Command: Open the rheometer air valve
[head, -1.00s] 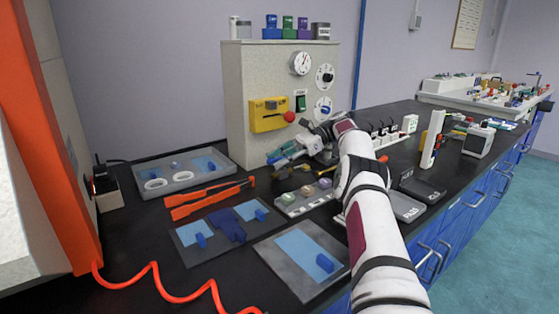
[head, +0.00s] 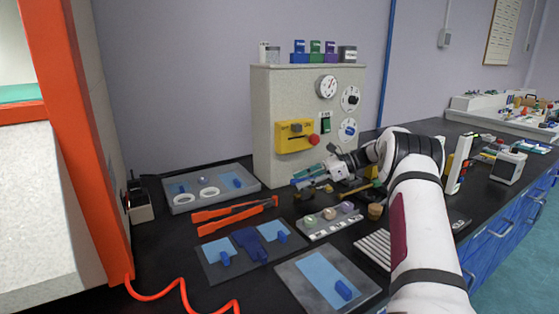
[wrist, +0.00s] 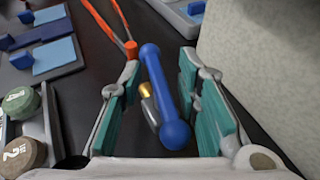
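A yellow panel (head: 284,146) with a black lever and a red knob (head: 314,139) is on the front of the grey cabinet (head: 268,100). I cannot tell for certain whether this is the air valve. My gripper (head: 308,173) is low in front of the cabinet, below the panel and not touching it. In the wrist view my gripper (wrist: 158,72) is open, with teal finger pads. A blue bar with rounded ends (wrist: 163,95) shows between the fingers, with gaps on both sides. A small brass piece (wrist: 145,90) is beside it.
Orange tongs (head: 235,214), a grey tray (head: 183,207) and mats with blue blocks (head: 318,278) lie on the black bench. A white rack of round weights (head: 330,227) is close to my gripper. The orange-framed machine (head: 85,130) stands at the left.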

